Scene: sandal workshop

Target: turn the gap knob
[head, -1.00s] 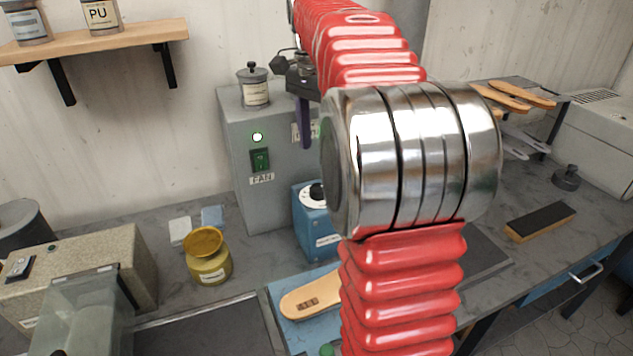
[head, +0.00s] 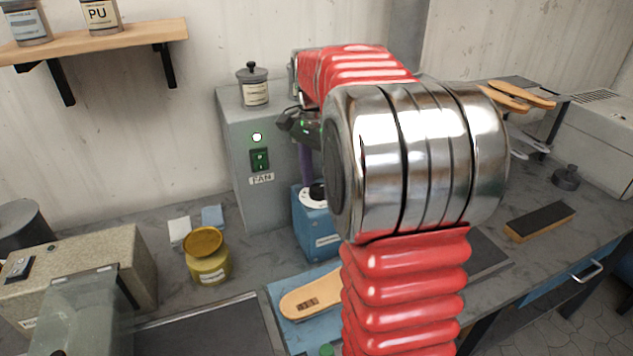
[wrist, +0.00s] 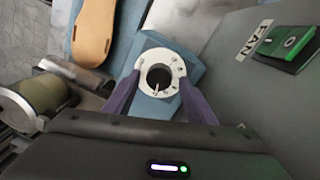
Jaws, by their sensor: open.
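The gap knob (head: 317,191) is black and sits on a white dial on top of a small blue box (head: 312,225) at the bench's middle, partly hidden by my arm. In the wrist view the knob (wrist: 159,77) shows dark inside the white dial ring (wrist: 147,62). My gripper (wrist: 160,83) is open, its two purple fingers on either side of the dial, with nothing between them but the knob below. In the head view the purple finger of my gripper (head: 305,165) is just above the dial. I cannot tell whether the fingers touch anything.
The grey fan cabinet (head: 240,185), with a green switch (head: 260,159), stands close behind the blue box. A jar (head: 254,88) is on top. A yellow pot (head: 207,258) stands to the left. A sandal sole (head: 310,295) lies in front on a blue mat.

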